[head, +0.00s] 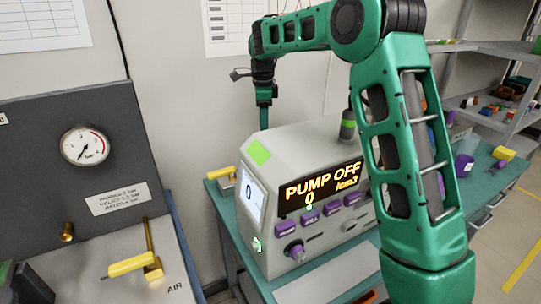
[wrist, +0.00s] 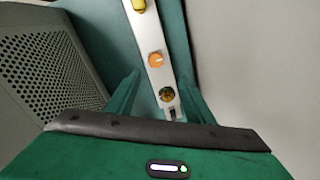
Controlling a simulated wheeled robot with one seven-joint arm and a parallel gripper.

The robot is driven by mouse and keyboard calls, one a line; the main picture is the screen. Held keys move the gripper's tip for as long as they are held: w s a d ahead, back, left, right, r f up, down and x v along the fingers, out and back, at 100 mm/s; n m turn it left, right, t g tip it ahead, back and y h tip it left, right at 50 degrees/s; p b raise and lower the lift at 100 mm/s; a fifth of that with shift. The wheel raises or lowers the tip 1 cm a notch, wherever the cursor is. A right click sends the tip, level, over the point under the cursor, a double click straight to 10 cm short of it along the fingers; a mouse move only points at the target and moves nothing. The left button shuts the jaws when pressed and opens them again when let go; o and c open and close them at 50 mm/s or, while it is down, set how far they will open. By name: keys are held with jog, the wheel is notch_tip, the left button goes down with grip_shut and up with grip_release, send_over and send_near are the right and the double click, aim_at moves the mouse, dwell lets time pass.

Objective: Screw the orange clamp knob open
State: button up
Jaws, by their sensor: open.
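The orange clamp knob (wrist: 156,59) sits on a pale narrow strip in the wrist view, between a yellow part above it and a brass fitting (wrist: 166,95) below it. My gripper (wrist: 160,76) is open, one finger on each side of the strip. The knob lies between and slightly beyond the fingertips in the picture, with no visible contact. In the head view my gripper (head: 264,118) points down behind the pump box; its lower end and the knob are hidden there.
The pump box (head: 254,152) with a lit "PUMP OFF" display stands on a teal table (head: 222,208). A perforated grey panel (wrist: 48,75) is left of my fingers in the wrist view. A gauge panel (head: 60,125) stands at left; shelves (head: 500,75) are at right.

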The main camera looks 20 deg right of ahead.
jog(key=f, duration=1.1)
jog(key=shift+s+a, duration=0.15)
jog(key=shift+a, duration=0.15)
jog(key=c, duration=1)
jog(key=shift+d, duration=0.15)
jog(key=shift+c, duration=0.2)
